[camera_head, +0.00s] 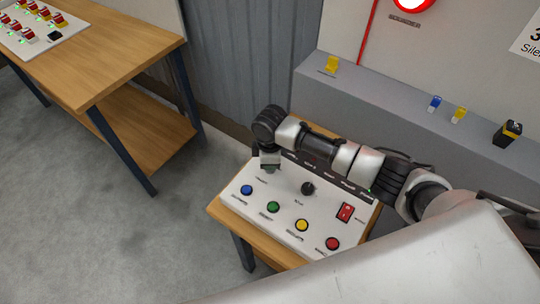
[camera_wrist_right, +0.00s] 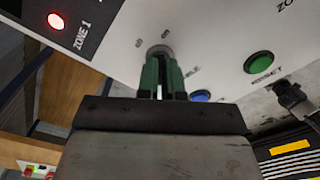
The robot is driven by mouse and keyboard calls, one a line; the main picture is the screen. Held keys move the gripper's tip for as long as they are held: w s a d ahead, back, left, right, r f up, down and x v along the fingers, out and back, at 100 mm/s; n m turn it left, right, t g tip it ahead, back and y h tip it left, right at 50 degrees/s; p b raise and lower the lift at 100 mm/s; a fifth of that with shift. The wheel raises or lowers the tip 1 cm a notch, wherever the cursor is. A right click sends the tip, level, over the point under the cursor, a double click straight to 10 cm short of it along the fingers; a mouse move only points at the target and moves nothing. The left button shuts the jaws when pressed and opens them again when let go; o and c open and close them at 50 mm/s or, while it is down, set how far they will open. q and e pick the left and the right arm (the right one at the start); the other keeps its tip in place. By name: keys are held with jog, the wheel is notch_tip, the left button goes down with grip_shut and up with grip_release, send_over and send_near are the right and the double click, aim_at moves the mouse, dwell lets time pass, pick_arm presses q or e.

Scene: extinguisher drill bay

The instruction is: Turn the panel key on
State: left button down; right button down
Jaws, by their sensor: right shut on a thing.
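The white control panel (camera_head: 285,212) lies on a small wooden table. It also fills the top of the right wrist view (camera_wrist_right: 215,40). My right arm reaches in from the right, and my right gripper (camera_head: 270,165) is over the panel's far left corner. In the right wrist view its green fingers (camera_wrist_right: 161,72) are shut at the round grey key switch (camera_wrist_right: 159,51). The fingers hide most of the key between them, so its turn angle cannot be told. My left gripper is out of view.
The panel carries blue (camera_head: 247,190), green (camera_head: 273,207), yellow (camera_head: 302,225) and red (camera_head: 333,243) buttons, a black knob (camera_head: 308,188) and a red rocker switch (camera_head: 345,212). A ZONE 1 lamp (camera_wrist_right: 57,21) glows red. A wooden workbench (camera_head: 125,50) stands left.

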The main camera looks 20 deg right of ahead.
jog(key=shift+m+p, duration=0.35)
jog(key=shift+m, duration=0.15)
jog(key=c, duration=1.3)
grip_release()
jog(key=shift+r, duration=0.1)
notch_tip(320, 180, up, 11)
jog(key=shift+f+b, duration=0.2)
jog(key=shift+b, duration=0.9)
jog(key=shift+f, duration=0.1)
